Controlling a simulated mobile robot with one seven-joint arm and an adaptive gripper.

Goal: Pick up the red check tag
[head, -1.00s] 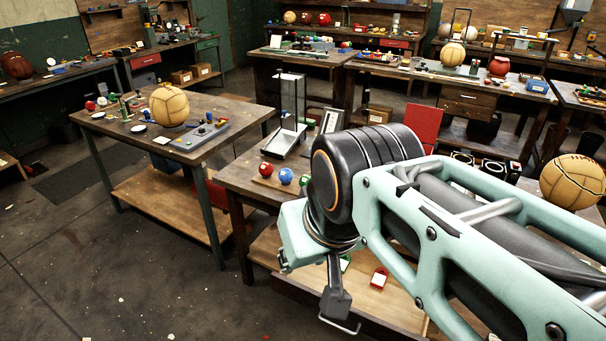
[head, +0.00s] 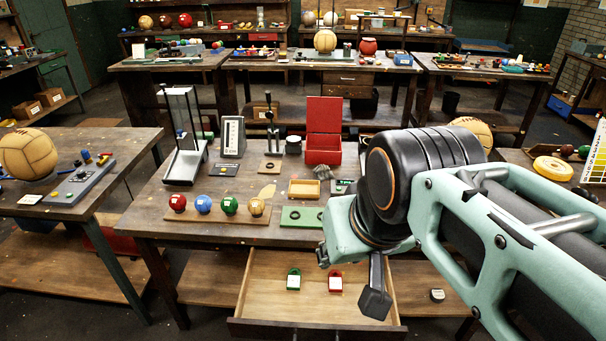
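The red check tag (head: 335,281) lies in the open wooden drawer (head: 262,290) of the near workbench, in the head view. It is small, with a red rounded top and a white label. A similar green tag (head: 293,279) lies just to its left, apart from it. My gripper (head: 375,303) hangs at the end of my arm, to the right of the red tag in the picture and over the drawer's right side. Only a dark finger part shows, so whether it is open or shut is not clear. I see nothing held in it.
On the bench (head: 150,215) above the drawer stand a rack of colored balls (head: 203,204), an open red box (head: 323,147), a green plate (head: 301,217) and a small wooden tray (head: 304,189). Another bench with a leather ball (head: 28,154) stands at left.

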